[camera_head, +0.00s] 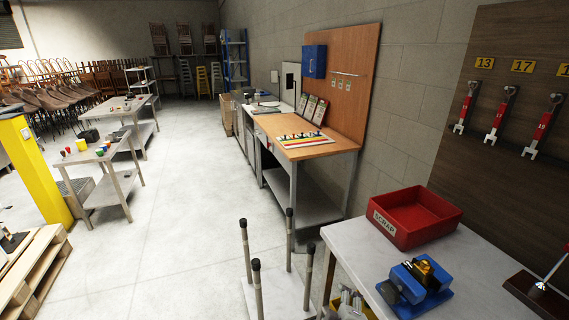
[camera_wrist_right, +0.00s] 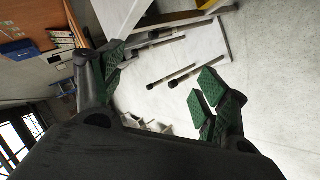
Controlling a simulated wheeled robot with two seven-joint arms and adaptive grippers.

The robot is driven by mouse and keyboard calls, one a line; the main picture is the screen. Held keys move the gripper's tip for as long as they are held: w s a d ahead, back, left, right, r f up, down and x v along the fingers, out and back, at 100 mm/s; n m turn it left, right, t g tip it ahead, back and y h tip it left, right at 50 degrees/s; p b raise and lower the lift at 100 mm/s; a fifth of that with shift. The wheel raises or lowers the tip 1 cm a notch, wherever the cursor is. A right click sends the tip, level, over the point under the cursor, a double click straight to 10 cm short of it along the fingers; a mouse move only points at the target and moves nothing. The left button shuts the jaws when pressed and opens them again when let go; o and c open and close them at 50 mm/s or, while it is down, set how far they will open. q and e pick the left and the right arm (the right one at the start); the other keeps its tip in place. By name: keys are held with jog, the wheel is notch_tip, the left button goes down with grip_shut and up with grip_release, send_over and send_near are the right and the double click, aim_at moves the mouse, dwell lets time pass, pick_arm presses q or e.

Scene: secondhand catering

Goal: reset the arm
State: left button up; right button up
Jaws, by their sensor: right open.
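My right gripper (camera_wrist_right: 163,78) shows in the right wrist view with its two dark fingers and green pads spread wide apart. It is open, and nothing is between the pads. Beyond it are the pale floor and several black-capped posts. Neither gripper can be clearly made out in the head view, and my left gripper is not in view.
A white table (camera_head: 465,262) at lower right bears a red scrap bin (camera_head: 413,222) and a blue fixture (camera_head: 414,283). Several black-capped posts (camera_head: 289,240) stand left of it. A wooden-topped workbench (camera_head: 322,150) stands along the wall. Open floor (camera_head: 175,215) lies in the middle.

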jog(key=s+d+f+m+g+y, duration=0.1)
jog(key=s+d+f+m+g, duration=0.6)
jog(key=s+d+f+m, duration=0.3)
jog(key=s+a+f+g, duration=0.1)
jog(key=s+f, duration=0.1)
jog(key=f, duration=1.4)
jog(key=s+a+f, duration=0.1)
jog(key=s+f, duration=0.1)
jog(key=f, duration=1.4)
jog(key=s+d+f, duration=0.2)
jog(key=s+f, duration=0.8)
jog(key=s, duration=0.1)
jog(key=s+d+f+g, duration=0.1)
jog(key=s+d+f, duration=0.1)
jog(key=s+f, duration=0.8)
jog(key=shift+s+d+f, duration=0.15)
jog(key=shift+s+d, duration=0.1)
jog(key=shift+s, duration=0.2)
